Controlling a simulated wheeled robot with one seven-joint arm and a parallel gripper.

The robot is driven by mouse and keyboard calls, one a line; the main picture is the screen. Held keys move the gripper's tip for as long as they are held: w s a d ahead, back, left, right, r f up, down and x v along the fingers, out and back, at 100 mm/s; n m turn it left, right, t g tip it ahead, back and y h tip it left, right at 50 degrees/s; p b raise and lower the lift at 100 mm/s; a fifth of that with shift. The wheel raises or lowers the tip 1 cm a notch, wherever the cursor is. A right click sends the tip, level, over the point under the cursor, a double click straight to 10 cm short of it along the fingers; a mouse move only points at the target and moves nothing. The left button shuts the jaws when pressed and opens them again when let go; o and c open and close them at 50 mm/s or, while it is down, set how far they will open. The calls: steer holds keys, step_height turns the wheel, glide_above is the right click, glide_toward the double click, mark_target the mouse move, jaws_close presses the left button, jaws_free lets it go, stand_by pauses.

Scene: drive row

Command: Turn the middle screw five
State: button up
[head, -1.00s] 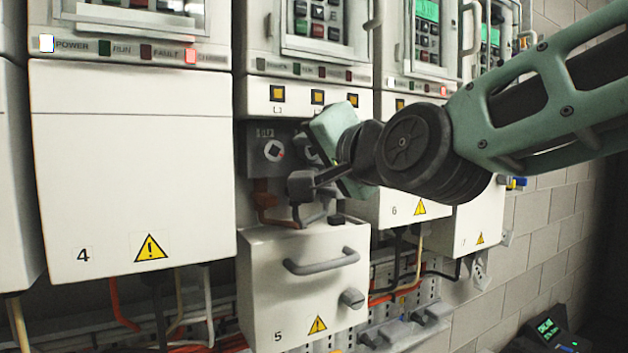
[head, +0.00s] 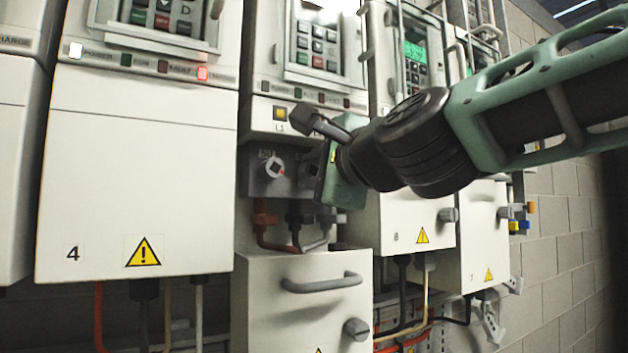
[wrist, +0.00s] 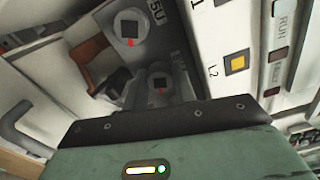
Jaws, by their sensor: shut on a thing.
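Unit five's lower cover (head: 300,322) hangs down, so its terminal bay is open. The left screw (head: 274,167), labelled 5U, shows a grey round head with a dark square and a red mark; it also shows in the wrist view (wrist: 129,27). The right screw is hidden behind my gripper.
Unit four's closed cover (head: 138,190) stands to the left and unit six's cover (head: 405,222) to the right. Orange and dark cables (head: 263,222) run below the screws. The lowered cover's handle (head: 320,284) sticks out below my gripper.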

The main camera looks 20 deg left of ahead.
steer(key=shift+m, duration=0.5)
steer(key=o, duration=1)
steer(key=b+v, duration=0.8)
steer(key=v, duration=0.9)
steer(key=shift+s+d, duration=0.15)
